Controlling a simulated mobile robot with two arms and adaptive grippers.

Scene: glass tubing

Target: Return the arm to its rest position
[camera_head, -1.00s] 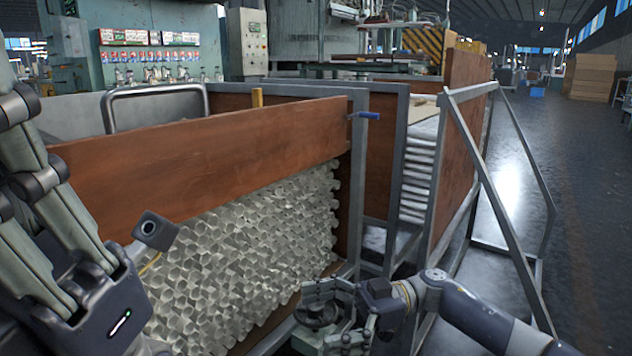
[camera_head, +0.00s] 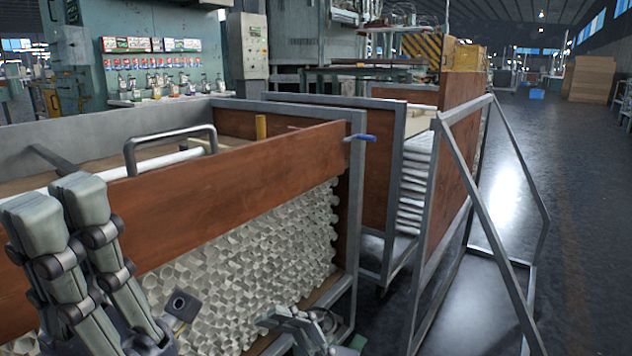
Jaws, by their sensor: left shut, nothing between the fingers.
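My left gripper (camera_head: 60,208) stands at the lower left with its grey fingers pointing up, in front of the wooden board (camera_head: 215,185) of the tube cart. Its fingers are close together and hold nothing. My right gripper (camera_head: 303,326) shows only partly at the bottom edge, near the cart's lower right corner. Its fingertips are cut off or overlapped, so its opening is unclear. Stacked glass tubes (camera_head: 245,250) show their open ends below the board. One long pale tube (camera_head: 150,165) lies inside the cart behind the board.
The cart's grey metal frame (camera_head: 357,180) and curved handle (camera_head: 170,133) are close by. A second cart with a slanted metal brace (camera_head: 475,210) stands to the right. The dark floor (camera_head: 590,230) at the far right is clear.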

